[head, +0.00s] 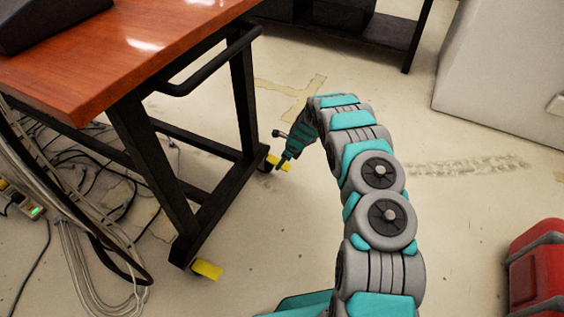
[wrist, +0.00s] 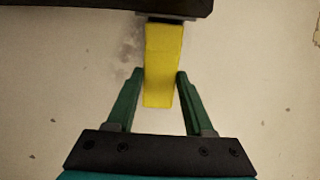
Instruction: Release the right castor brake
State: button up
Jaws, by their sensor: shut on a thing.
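The right castor brake is a yellow pedal (head: 285,168) at the foot of the table's far leg, partly hidden by my gripper in the head view. In the wrist view the brake (wrist: 163,50) sticks out from under a dark bar, between my green fingers. My gripper (wrist: 160,72) is shut on it, one fingertip at each side, with the pedal's end reaching past the tips toward the palm. In the head view my gripper (head: 281,164) is down low by that castor. A second yellow brake pedal (head: 207,270) is at the near leg's castor.
The wooden-topped table (head: 110,50) has a black frame and a side handle (head: 215,62) above the castors. Cables (head: 85,235) and a power strip (head: 22,203) lie at left. A red case (head: 538,270) stands at lower right. The floor between is clear.

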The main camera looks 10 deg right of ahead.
grip_shut()
